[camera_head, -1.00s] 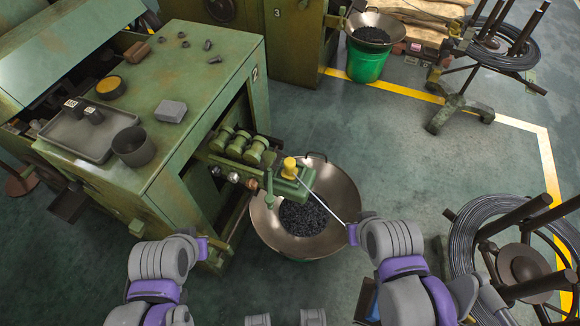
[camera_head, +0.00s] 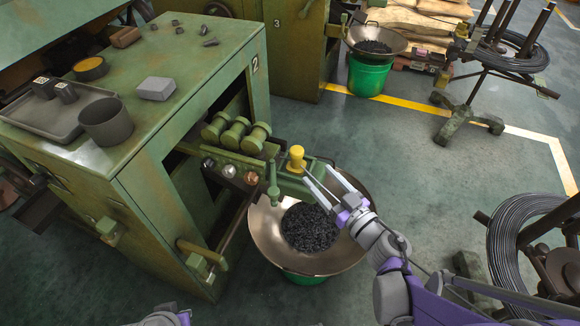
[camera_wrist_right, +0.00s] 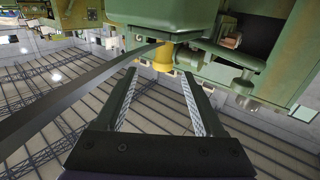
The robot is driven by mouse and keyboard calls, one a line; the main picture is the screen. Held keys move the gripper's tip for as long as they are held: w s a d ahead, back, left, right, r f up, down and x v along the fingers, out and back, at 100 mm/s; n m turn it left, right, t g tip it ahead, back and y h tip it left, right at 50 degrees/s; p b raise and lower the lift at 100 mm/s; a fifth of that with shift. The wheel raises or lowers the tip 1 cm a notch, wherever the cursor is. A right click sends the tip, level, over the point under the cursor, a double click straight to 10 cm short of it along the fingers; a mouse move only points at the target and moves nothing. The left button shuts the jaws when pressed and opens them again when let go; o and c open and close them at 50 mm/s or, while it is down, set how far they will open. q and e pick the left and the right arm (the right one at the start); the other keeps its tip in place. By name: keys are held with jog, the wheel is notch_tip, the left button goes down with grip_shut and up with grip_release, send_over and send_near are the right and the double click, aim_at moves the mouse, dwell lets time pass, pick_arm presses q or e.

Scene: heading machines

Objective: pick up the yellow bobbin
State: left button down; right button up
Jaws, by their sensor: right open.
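The yellow bobbin (camera_head: 296,158) stands upright on a green machine bracket (camera_head: 318,190) that juts out above a metal bowl. My right gripper (camera_head: 318,171) is open, its two long fingers pointing at the bobbin from the right. The fingertips look close to the bobbin, with nothing held. In the right wrist view the bobbin (camera_wrist_right: 162,57) shows just beyond and between the open fingertips (camera_wrist_right: 159,73); green machine parts hide some of it. Only a bit of my left arm shows at the bottom edge of the head view; its gripper is out of the picture.
The wide bowl (camera_head: 348,250) of dark small parts sits below the bracket on a green bucket. Green rollers (camera_head: 237,133) and a lever (camera_head: 273,185) stand left of the bobbin. A wire coil (camera_head: 510,240) is at right. Open floor lies behind the bowl.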

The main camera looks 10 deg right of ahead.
aim_at(300, 162)
jog(key=x, duration=0.4)
jog(key=shift+w+a, duration=0.15)
jog(key=shift+w, duration=0.2)
jog(key=w, duration=0.1)
jog(key=w+a, duration=0.1)
jog(key=w+a+f+b, duration=0.1)
jog(key=w, duration=0.1)
jog(key=shift+w+a, duration=0.2)
jog(key=shift+w, duration=0.25)
jog(key=shift+s+r, duration=0.1)
grip_shut()
